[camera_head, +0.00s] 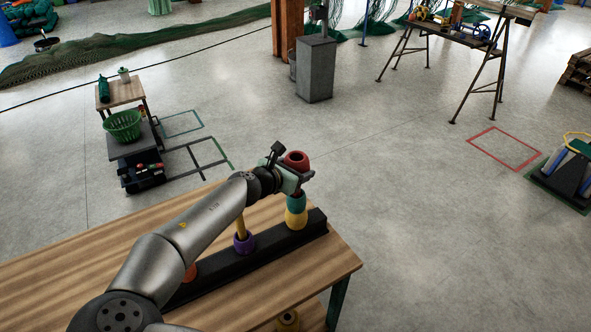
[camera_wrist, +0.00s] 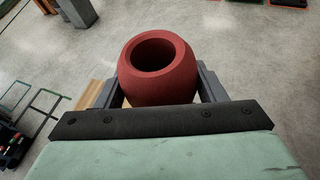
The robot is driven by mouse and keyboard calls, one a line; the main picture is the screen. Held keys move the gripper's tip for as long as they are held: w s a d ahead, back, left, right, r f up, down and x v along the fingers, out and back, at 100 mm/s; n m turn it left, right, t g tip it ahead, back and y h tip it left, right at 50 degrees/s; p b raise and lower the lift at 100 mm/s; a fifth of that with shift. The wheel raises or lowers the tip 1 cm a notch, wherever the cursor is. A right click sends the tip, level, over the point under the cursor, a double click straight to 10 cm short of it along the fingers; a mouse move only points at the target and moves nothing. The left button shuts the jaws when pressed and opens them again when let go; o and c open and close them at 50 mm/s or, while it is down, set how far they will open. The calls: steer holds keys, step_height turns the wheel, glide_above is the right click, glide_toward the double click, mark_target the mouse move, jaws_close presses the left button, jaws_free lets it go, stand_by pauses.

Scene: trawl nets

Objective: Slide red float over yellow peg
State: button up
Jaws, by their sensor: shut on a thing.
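The red float (camera_head: 296,158) is a thick ring with a wide open hole on top. My gripper (camera_head: 299,174) is shut on it, holding it upright; in the wrist view the float (camera_wrist: 158,90) sits between both fingers. It appears above a teal float (camera_head: 296,202) and a yellow float (camera_head: 296,219) at the right end of the black rack (camera_head: 270,238); I cannot tell the height gap. A yellow peg (camera_head: 240,224) rises out of a purple float (camera_head: 244,244) further left. Any peg in the right-hand stack is hidden.
The rack stands on a wooden table (camera_head: 90,258). An orange float (camera_head: 190,273) is partly hidden behind my arm. The table's right edge lies just past the rack's end. A cart with a green basket (camera_head: 122,125) stands at the far left, across open floor.

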mark_target(301, 156)
steer(key=shift+r+p, duration=0.4)
steer(key=shift+r, duration=1.45)
